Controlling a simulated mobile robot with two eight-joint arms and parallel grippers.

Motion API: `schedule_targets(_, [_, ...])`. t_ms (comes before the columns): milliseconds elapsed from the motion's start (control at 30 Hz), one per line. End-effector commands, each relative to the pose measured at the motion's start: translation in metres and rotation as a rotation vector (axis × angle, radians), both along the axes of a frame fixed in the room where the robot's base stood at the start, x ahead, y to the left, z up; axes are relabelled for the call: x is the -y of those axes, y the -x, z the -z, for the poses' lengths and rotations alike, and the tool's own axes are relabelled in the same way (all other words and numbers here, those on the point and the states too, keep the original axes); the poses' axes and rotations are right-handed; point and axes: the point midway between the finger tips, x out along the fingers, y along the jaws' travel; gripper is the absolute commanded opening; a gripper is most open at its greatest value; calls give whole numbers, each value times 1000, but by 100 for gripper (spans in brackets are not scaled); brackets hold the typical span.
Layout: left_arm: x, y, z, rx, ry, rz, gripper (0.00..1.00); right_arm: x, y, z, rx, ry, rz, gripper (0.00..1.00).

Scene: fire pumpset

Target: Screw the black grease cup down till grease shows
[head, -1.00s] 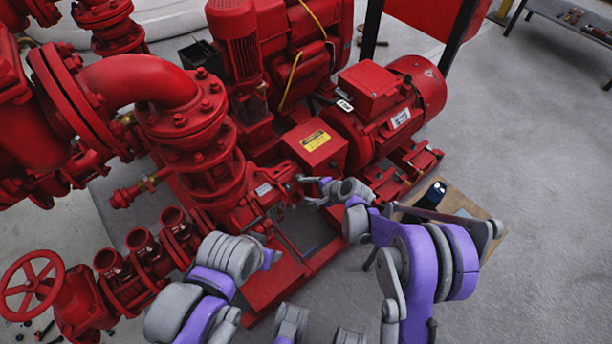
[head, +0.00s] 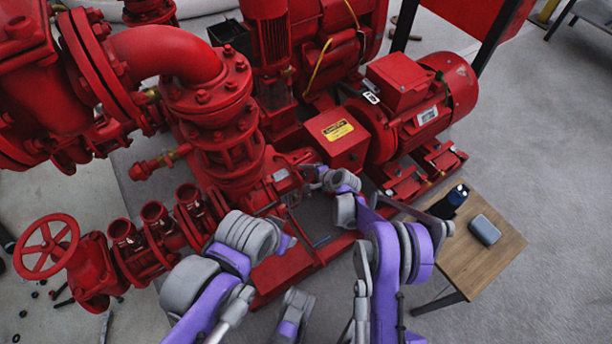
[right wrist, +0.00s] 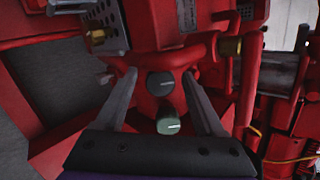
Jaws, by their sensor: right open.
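In the right wrist view a dark, round black grease cup (right wrist: 160,83) shows on the red pump casing, between my two finger tips. A second round cap, grey-green (right wrist: 168,125), sits just below it, nearer the palm. My right gripper (right wrist: 159,74) is open, with one finger on each side of the black cup; I cannot tell whether they touch it. In the head view my right gripper (head: 312,172) reaches in beside the red pump (head: 218,150), and the cups are too small or hidden there. My left gripper (head: 288,242) is low in front of the pump base, its jaws unclear.
A red motor (head: 420,95) and a red box with a yellow label (head: 337,140) stand behind my right gripper. A wooden table (head: 490,262) with a dark bottle (head: 452,200) and a grey case (head: 485,229) is at right. A valve handwheel (head: 46,246) is at left.

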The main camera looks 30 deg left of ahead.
Motion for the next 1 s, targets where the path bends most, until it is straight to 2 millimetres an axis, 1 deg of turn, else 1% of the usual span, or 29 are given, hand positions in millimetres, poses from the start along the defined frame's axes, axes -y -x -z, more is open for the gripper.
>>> schedule_targets(233, [0,0,0,0,0,0,53,-1,0,1,1,0,-1,71])
schedule_targets(267, [0,0,0,0,0,0,53,-1,0,1,1,0,-1,69])
schedule_targets(400, [0,0,0,0,0,0,53,-1,0,1,1,0,-1,44])
schedule_targets(467, [0,0,0,0,0,0,53,-1,0,1,1,0,-1,33])
schedule_targets(500, [0,0,0,0,0,0,53,-1,0,1,1,0,-1,26])
schedule_targets(567, [0,0,0,0,0,0,53,-1,0,1,1,0,-1,15])
schedule_targets(600, [0,0,0,0,0,0,53,-1,0,0,1,0,-1,8])
schedule_targets(633, [0,0,0,0,0,0,53,-1,0,1,1,0,-1,3])
schedule_targets(667, [0,0,0,0,0,0,53,-1,0,1,1,0,-1,0])
schedule_targets(867, [0,0,1,0,0,0,53,-1,0,1,-3,-1,3,0])
schedule_targets(1000, [0,0,5,-2,0,0,53,-1,0,2,-20,-11,21,0])
